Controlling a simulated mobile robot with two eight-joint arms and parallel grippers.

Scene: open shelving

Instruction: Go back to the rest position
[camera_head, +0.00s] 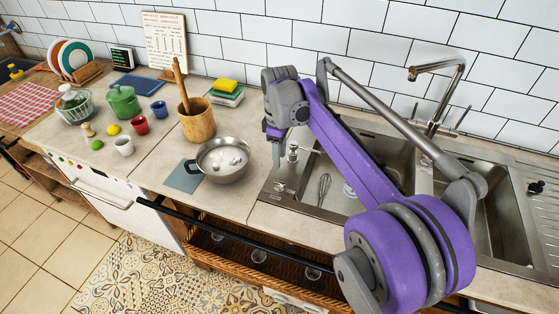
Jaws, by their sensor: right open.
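My right gripper (274,134) is at the end of my purple and grey arm, which reaches in from the lower right. It is open and points down over the counter, between the metal pan and the sink, with nothing seen in it. My arm covers the middle of the sink. My left gripper is not in view.
A metal pan (222,170) with white pieces in it is on the counter, left of my gripper. The sink (321,192) has a faucet (440,85). Floor is clear at lower left.

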